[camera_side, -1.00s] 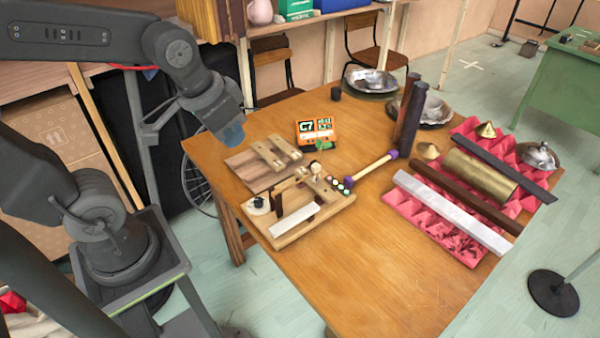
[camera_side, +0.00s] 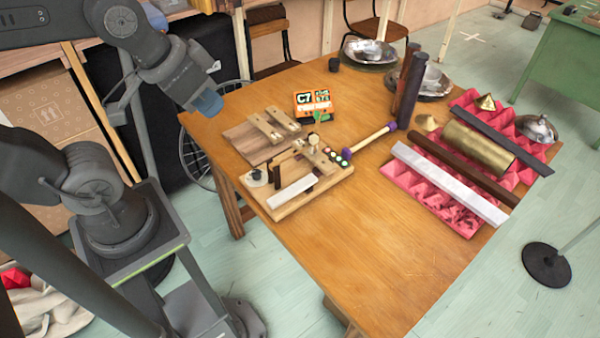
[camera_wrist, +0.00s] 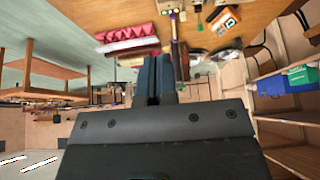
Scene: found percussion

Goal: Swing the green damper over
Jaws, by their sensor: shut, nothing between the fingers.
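A small green piece (camera_side: 318,117) sits just in front of the orange tuner (camera_side: 313,98); I cannot tell for sure whether it is the damper. In front of it is a wooden board (camera_side: 262,198) with a pale bar (camera_side: 293,192), a dark upright piece, a black knob and several small coloured buttons. My gripper (camera_side: 208,103) is above the far left corner of the table, clear of the board and of the green piece. In the wrist view its two fingers (camera_wrist: 155,75) are together with nothing between them. The tuner also shows in the wrist view (camera_wrist: 222,20).
A mallet (camera_side: 368,138) with purple ends lies right of the board. Dark upright tubes (camera_side: 410,85) stand behind it. Pink foam (camera_side: 433,215) with several bars and a brass tube (camera_side: 480,148) fills the right. The table front (camera_side: 350,260) is bare.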

